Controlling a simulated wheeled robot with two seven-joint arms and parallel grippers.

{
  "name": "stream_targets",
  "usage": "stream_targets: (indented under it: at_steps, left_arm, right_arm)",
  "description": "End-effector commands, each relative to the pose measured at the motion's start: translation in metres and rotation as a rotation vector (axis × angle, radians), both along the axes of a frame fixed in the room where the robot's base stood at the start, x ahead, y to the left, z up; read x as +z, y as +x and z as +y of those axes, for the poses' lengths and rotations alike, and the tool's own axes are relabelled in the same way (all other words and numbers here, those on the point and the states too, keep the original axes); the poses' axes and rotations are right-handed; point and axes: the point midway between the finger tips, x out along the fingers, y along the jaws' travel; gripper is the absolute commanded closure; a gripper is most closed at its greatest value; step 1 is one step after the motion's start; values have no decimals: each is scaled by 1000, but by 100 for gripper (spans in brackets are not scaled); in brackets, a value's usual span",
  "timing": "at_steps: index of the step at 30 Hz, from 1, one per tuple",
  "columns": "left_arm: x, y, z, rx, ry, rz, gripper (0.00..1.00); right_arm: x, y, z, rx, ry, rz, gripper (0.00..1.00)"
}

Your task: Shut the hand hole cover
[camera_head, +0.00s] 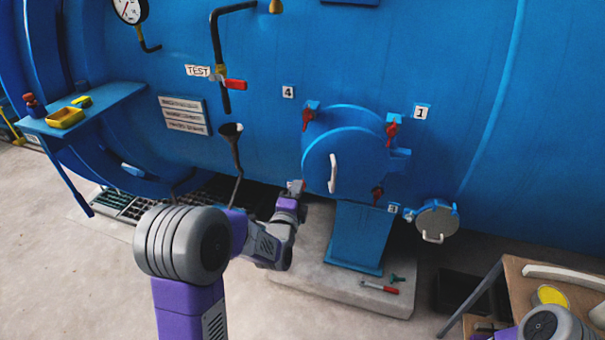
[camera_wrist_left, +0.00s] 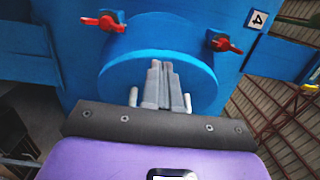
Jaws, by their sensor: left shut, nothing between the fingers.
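The hand hole cover (camera_head: 350,156) is a round blue disc with a white handle (camera_head: 333,173). It stands in front of a blue collar (camera_head: 345,113) on the vessel, with a hinge block at its right. Whether it sits flush cannot be told. Red clamps (camera_head: 307,118) (camera_head: 392,131) (camera_head: 377,195) sit around it. My left gripper (camera_head: 297,187) is at the cover's lower left edge. In the left wrist view its shut, empty fingers (camera_wrist_left: 164,84) point at the cover face (camera_wrist_left: 158,50), with pale pieces, perhaps the handle, on both sides. Contact cannot be told. My right gripper is out of view.
A small round grey lid (camera_head: 437,219) hangs at the lower right. A blue pedestal (camera_head: 360,237) stands below the cover on a concrete slab with a red-handled tool (camera_head: 380,287). A funnel pipe (camera_head: 235,150) is left. A wooden table (camera_head: 530,290) is at lower right.

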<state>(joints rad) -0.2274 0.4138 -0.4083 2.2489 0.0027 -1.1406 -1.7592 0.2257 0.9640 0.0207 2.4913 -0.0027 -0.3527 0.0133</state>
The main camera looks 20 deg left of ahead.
Motion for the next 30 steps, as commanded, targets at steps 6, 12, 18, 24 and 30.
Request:
stream_targets:
  at_steps: [6,12,18,24,30]
  left_arm:
    - [0,40,7,1,0,0,100]
    - [1,62,10,0,-1,0,100]
    - [1,70,11,-1,-1,1,100]
    - [1,70,11,-1,-2,1,100]
    - [1,75,8,-17,-4,-2,100]
  right_arm:
    - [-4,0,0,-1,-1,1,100]
    - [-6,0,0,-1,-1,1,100]
    - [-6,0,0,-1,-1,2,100]
    - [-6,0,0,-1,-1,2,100]
    - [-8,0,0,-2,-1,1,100]
